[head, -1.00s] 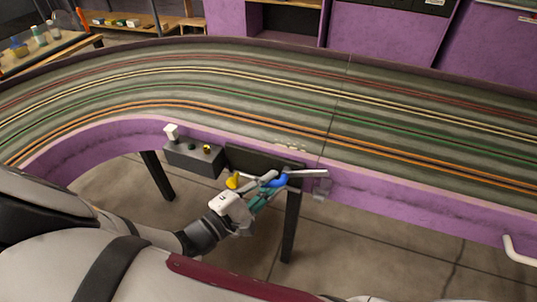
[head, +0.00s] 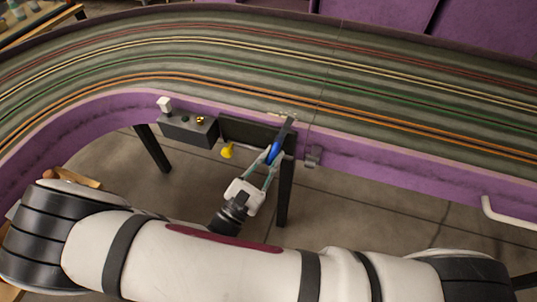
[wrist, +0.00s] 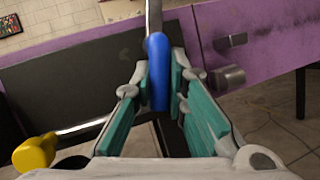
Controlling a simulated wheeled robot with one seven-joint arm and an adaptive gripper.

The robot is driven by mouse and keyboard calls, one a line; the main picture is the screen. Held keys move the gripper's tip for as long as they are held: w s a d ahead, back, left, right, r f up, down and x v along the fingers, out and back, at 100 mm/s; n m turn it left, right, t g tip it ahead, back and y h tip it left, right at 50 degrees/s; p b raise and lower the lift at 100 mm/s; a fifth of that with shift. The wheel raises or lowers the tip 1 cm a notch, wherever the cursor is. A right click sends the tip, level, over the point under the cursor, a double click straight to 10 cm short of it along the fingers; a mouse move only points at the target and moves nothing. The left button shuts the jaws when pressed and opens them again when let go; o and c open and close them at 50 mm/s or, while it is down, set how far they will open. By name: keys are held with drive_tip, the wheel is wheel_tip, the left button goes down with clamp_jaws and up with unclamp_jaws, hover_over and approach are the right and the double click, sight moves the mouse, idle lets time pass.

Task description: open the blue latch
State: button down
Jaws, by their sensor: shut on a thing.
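The blue latch (head: 274,151) is on the purple side wall of the track, over a dark panel. Its blue grip also shows in the wrist view (wrist: 158,72), with a grey metal bar (wrist: 153,18) running up from it. The bar now points up, steeply tilted in the head view. My gripper (head: 266,165) is shut on the blue grip, with one teal-padded finger on each side of it. A metal catch (wrist: 227,78) on the wall to the right stands apart from the bar.
A yellow knob (head: 227,151) is left of my gripper. A grey control box (head: 188,131) with a white switch is farther left. A dark table leg (head: 285,195) stands just behind my gripper. A white handle (head: 507,217) is at far right.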

drive_tip(key=shift+s+f+n+t+y, duration=0.1)
drive_tip(key=shift+n+t+y, duration=0.2)
drive_tip(key=shift+n, duration=0.4)
drive_tip(key=shift+d, duration=0.1)
drive_tip(key=c, duration=1.6)
unclamp_jaws()
drive_tip(key=shift+o, duration=0.2)
drive_tip(key=v, duration=1.2)
